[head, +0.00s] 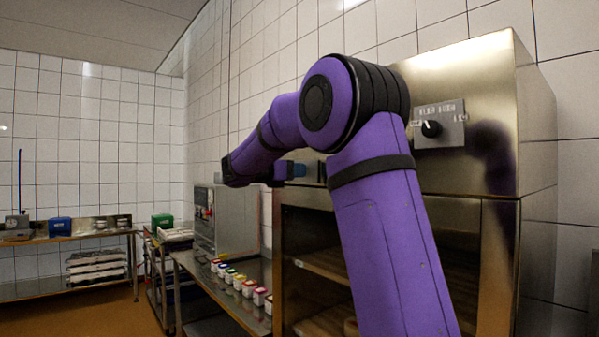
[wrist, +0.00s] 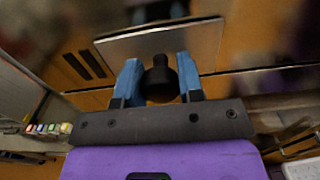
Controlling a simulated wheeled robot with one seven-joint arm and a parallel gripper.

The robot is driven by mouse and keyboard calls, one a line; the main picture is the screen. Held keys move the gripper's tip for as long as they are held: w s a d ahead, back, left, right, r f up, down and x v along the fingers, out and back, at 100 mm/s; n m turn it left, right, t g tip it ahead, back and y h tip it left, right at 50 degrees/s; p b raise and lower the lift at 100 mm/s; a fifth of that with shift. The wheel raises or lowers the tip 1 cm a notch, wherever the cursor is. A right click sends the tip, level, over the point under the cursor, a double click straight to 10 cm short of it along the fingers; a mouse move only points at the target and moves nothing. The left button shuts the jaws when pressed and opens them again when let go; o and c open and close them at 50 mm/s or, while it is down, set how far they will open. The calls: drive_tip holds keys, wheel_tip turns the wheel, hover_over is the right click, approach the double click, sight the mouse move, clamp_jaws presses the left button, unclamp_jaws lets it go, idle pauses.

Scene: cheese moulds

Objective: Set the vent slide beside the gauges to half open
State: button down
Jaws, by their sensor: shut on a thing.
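The vent slide shows in the wrist view as a flat metal plate (wrist: 205,38) with a black knob (wrist: 160,83) on it. My gripper (wrist: 158,65) has its two blue fingers on either side of the knob and is shut on it. Two dark slots (wrist: 84,65) show uncovered left of the plate. My arm hides the slide there. I cannot make out the gauges in either view.
The steel cabinet (head: 470,80) carries a panel with a black rotary knob (head: 431,128) and has shelves behind its front below. A row of small coloured-lidded pots (head: 248,288) stands on a steel bench to the left. Another table (head: 70,237) stands far left. Open floor lies between.

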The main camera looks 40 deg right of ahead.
drive_tip(key=c, duration=0.8)
unclamp_jaws()
drive_tip(key=shift+o, duration=0.2)
drive_tip(key=a, duration=1)
drive_tip(key=shift+w+a, duration=0.3)
drive_tip(key=shift+a, duration=0.1)
